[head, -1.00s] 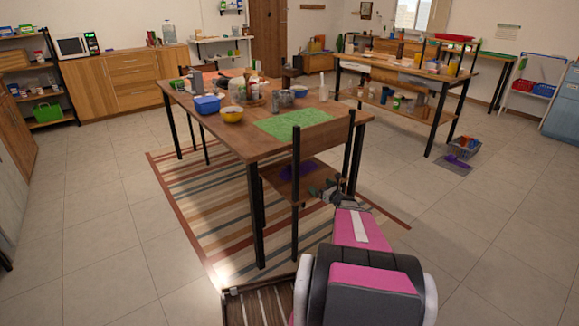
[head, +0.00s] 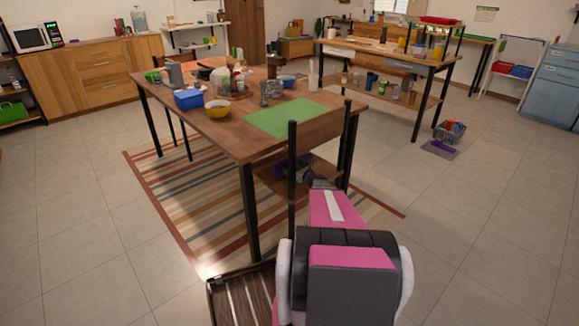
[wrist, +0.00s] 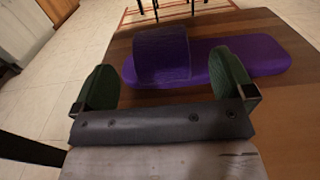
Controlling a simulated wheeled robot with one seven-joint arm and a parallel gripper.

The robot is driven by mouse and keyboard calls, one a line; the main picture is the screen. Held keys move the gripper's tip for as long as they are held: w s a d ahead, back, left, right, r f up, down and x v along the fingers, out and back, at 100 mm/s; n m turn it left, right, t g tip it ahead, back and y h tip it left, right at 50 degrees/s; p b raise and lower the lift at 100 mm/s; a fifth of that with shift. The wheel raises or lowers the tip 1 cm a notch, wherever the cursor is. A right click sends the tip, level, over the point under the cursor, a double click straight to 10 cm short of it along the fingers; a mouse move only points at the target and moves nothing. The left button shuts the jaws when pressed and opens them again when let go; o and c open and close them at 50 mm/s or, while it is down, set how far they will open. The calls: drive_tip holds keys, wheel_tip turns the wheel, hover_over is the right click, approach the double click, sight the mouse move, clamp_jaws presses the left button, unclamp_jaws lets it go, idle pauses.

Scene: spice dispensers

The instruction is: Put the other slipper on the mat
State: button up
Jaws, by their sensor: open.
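A purple slipper (wrist: 262,54) with a broad strap lies on the brown wooden seat (wrist: 285,100) in the wrist view. My gripper (wrist: 163,65) is open, its green-padded fingers apart on either side of the strap, the right one over the sole. I cannot tell whether the fingers touch the slipper. In the head view my gripper (head: 310,177) is at the chair by the table, and the slipper (head: 282,166) shows only in part behind a chair post. Another purple slipper (head: 444,146) lies on a small grey mat (head: 430,151) on the floor at right.
The chair's black post (head: 292,195) stands close to my arm. The wooden table (head: 215,140) with bowls and a green sheet is behind the chair. The tiled floor (head: 480,220) at right is clear.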

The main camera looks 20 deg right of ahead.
sight(286, 162)
drive_tip(key=shift+f+x, duration=0.1)
drive_tip(key=shift+x, duration=1.45)
drive_tip(key=shift+f+x, duration=0.15)
drive_tip(key=shift+x, duration=1.45)
drive_tip(key=shift+s+a, duration=0.1)
drive_tip(key=shift+c, duration=0.3)
drive_tip(key=c, duration=1)
drive_tip(key=shift+r, duration=0.1)
drive_tip(key=shift+r, duration=0.45)
drive_tip(key=r, duration=0.1)
drive_tip(key=s+r, duration=0.1)
drive_tip(key=shift+s+r, duration=0.1)
drive_tip(key=shift+r, duration=0.2)
drive_tip(key=v, duration=1.6)
drive_tip(key=shift+s+d, duration=0.4)
drive_tip(key=shift+s, duration=0.05)
